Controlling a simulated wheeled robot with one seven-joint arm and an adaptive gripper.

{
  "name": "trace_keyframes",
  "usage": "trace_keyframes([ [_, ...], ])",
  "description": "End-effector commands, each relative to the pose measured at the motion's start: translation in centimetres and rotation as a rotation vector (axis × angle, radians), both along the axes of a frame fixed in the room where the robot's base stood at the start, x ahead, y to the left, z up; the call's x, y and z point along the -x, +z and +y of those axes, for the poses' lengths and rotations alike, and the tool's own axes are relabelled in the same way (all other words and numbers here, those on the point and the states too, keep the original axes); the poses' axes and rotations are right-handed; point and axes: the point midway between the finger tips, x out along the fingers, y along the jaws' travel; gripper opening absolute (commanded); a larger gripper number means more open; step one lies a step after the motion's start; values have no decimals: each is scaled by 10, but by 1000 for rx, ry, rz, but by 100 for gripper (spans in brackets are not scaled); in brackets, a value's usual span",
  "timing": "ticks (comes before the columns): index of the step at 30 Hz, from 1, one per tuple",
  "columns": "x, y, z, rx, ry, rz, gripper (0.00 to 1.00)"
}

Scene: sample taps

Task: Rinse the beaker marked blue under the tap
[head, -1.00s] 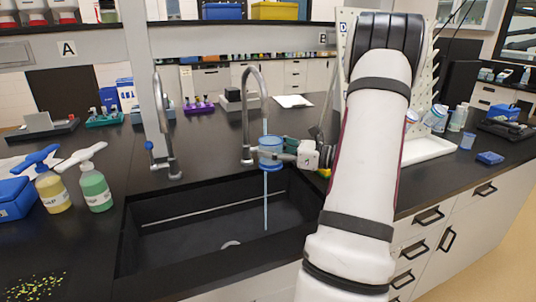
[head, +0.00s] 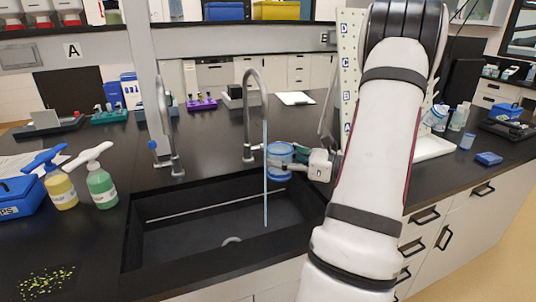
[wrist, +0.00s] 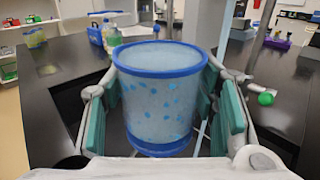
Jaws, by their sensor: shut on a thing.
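The beaker marked blue (head: 280,161) is a clear cup with blue rims; in the wrist view (wrist: 155,100) it has blue specks on its wall. My gripper (head: 298,160) is shut on its sides and holds it above the sink (head: 205,212), near the right rear edge. The right-hand tap (head: 247,115) is running. Its thin blue stream (head: 265,205) falls into the sink along the beaker's left edge. I cannot tell whether it touches the wall. How much water is in the beaker is unclear.
A second tap (head: 165,130) with a blue handle stands to the left with no visible stream. Soap bottles (head: 101,186) stand left of the sink. A white pegboard (head: 348,85) stands behind my arm. The counter behind the sink is mostly clear.

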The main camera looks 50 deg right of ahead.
Motion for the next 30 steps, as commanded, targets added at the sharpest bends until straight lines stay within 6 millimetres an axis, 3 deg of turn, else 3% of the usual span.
trace_keyframes([
  [18, 34, 19, 20, 1, 0, -1, 26],
  [30, 39, 20, 24, 1, 0, -1, 26],
])
